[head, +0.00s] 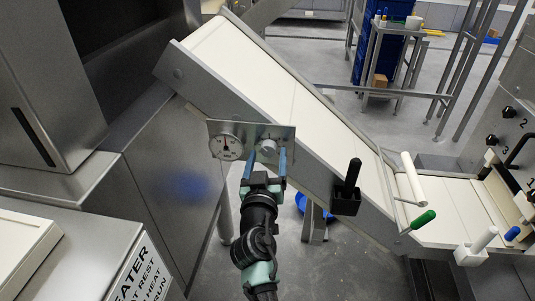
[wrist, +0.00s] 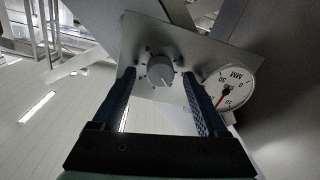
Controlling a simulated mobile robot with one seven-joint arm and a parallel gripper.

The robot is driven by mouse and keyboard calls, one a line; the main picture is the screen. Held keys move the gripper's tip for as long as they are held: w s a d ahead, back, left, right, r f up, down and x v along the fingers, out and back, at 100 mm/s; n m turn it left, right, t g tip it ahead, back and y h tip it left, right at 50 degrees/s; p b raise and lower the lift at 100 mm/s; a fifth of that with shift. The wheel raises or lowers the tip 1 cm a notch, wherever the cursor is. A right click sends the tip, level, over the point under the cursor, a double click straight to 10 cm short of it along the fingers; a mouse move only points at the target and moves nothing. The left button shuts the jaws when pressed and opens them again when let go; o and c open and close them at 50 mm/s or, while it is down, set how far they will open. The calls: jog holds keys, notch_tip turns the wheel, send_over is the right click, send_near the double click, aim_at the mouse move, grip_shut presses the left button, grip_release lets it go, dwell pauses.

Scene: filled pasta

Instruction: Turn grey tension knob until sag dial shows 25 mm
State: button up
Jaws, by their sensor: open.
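The grey tension knob (wrist: 160,72) is round, with a pale pointer mark, on a metal plate with dark dots around it. In the head view the knob (head: 268,146) sits right of the sag dial (head: 226,147). The white sag dial (wrist: 231,88) is marked MM and shows at the right in the wrist view. Its red needle points to the lower left there; its exact reading is too small to tell. My gripper (wrist: 159,76) is open, its blue fingers on either side of the knob in the picture. I cannot tell whether they touch it.
The plate (head: 284,132) is fixed to the side of the sloping white conveyor (head: 260,75). A black box with a black handle (head: 346,200) sits on the conveyor's side to the right. A grey steel cabinet (head: 175,165) stands close on the left.

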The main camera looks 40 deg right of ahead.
jog(key=shift+w+d, duration=0.3)
jog(key=shift+w, duration=0.05)
grip_shut()
